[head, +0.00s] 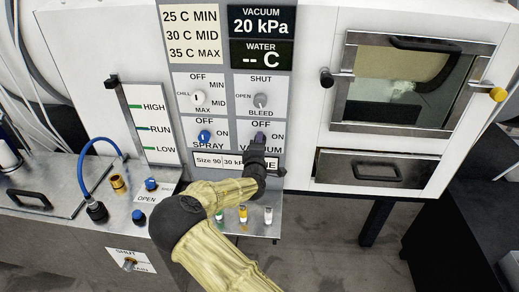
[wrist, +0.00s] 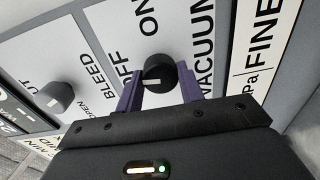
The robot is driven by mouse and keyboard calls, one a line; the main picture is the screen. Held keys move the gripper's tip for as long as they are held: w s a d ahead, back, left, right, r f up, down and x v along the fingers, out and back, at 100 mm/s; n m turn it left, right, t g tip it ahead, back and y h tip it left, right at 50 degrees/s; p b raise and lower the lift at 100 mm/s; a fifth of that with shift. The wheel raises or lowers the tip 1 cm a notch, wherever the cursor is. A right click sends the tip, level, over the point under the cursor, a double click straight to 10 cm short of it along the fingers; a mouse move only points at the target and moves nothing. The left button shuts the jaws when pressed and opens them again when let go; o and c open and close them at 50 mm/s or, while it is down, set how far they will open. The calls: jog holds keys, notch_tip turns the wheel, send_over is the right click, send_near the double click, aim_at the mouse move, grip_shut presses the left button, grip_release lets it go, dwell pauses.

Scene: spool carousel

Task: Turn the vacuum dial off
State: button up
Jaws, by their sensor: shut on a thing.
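The vacuum dial (wrist: 158,66) is a round black knob with a white mark, on the white panel between the OFF, ON and VACUUM lettering. The white mark lies on the knob's near face and runs roughly toward the OFF side; its exact setting is hard to tell. My gripper (wrist: 157,80) is shut on the dial, with one purple finger on each side. The vacuum display (head: 262,21) reads 20 kPa.
The grey bleed dial (head: 260,101) sits just above, and the blue spray dial (head: 205,137) is to the left. The chill dial (head: 198,97) is at upper left. An oven-like window door (head: 412,80) and a drawer (head: 373,169) are to the right.

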jog(key=shift+a+f+n+b, duration=0.1)
jog(key=shift+n+b, duration=0.4)
jog(key=shift+n, duration=0.5)
jog(key=o, duration=1)
jog(key=s+b, duration=0.1)
jog(key=s, duration=0.4)
jog(key=s+b, duration=0.1)
jog(key=s, duration=0.5)
jog(key=s+b, duration=0.1)
jog(key=s, duration=0.5)
jog(key=shift+s+a+r, duration=0.25)
jog(key=shift+r, duration=0.05)
